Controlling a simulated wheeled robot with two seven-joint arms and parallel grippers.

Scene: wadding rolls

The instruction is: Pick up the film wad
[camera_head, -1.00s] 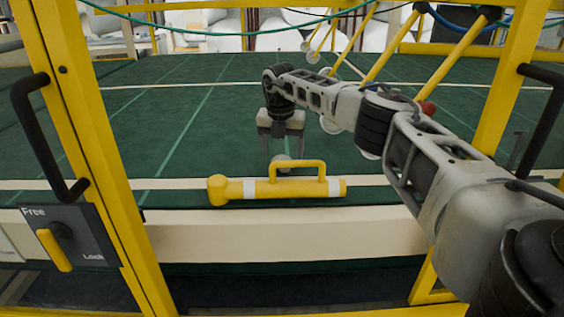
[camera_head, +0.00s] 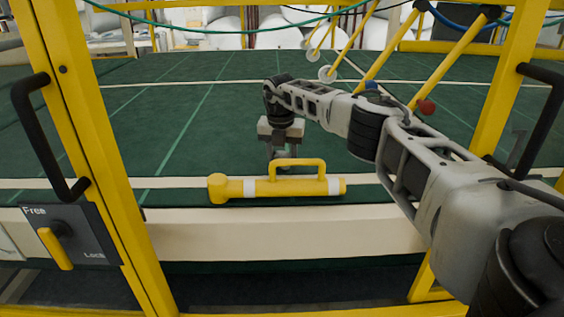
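My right gripper (camera_head: 281,155) hangs down over the green surface, just behind the yellow bar tool. Its fingers have drawn in on a small pale grey lump, the film wad (camera_head: 284,156), low between them. The wad is small and partly hidden by the fingers and by the tool's handle, so its exact shape and whether it touches the surface cannot be told. My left gripper is not in view.
The yellow bar tool (camera_head: 240,188) with a raised handle lies along the pale front ledge (camera_head: 290,226). Yellow posts (camera_head: 87,130) with black handles frame the opening on both sides. White-wheeled yellow rods (camera_head: 328,72) stand behind. The green surface (camera_head: 190,125) at left is clear.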

